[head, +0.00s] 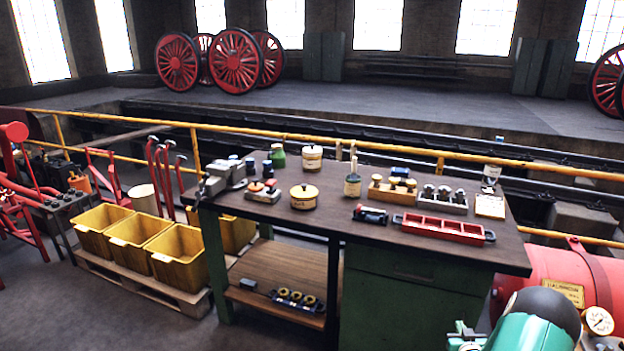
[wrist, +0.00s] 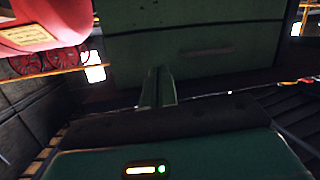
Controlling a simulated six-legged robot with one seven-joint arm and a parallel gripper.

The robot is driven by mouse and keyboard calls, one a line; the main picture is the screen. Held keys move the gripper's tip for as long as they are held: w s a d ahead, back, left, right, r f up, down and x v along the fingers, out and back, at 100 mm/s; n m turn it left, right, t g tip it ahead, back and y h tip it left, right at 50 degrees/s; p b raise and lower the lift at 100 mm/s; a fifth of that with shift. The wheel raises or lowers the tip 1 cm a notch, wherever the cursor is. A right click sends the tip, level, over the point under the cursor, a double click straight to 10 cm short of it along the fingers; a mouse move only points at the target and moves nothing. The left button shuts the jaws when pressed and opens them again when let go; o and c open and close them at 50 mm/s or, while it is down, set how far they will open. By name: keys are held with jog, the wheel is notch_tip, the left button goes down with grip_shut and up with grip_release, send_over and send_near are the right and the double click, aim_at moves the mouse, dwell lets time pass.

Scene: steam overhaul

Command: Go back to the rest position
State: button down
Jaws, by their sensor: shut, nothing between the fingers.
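My gripper (wrist: 157,88) shows in the wrist view, with its fingers together and nothing between them. It is in front of the green cabinet (wrist: 200,50) of the workbench, apart from the things on the bench top. The wrist view looks upside down. In the head view my teal and black arm is folded at the bottom right, beside the right end of the workbench (head: 400,262). I cannot make out the fingers clearly there.
A red tank (head: 548,275) with a gauge stands close by at the right. A yellow rail (head: 330,142) runs behind the bench. Yellow bins (head: 178,253) stand on a pallet at the left. Tools, jars and a red tray (head: 442,229) are on the bench. Dark floor lies at the lower left.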

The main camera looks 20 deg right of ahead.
jog(key=w+a+r+n+g+y, duration=0.1)
jog(key=w+a+r, duration=0.2)
jog(key=w+r, duration=0.15)
jog(key=w+a+r+n+y, duration=0.1)
jog(key=w+a+r, duration=0.2)
jog(key=r, duration=0.3)
jog(key=w+a+r+n+g+y, duration=0.1)
jog(key=w+a+r+g+y, duration=0.15)
jog(key=a+r, duration=1.7)
jog(key=s+a+r+n+g+y, duration=0.1)
jog(key=s+a+r, duration=0.25)
jog(key=a, duration=0.55)
jog(key=s+a+r+y, duration=0.1)
jog(key=s+a+r, duration=0.1)
jog(key=s+a, duration=0.5)
jog(key=s+a+r+n+g+y, duration=0.1)
jog(key=s+a+g+y, duration=0.1)
jog(key=s+a, duration=1.1)
jog(key=shift+s+a+r+n, duration=0.2)
jog(key=shift+a+r+n, duration=0.1)
jog(key=shift+a, duration=0.15)
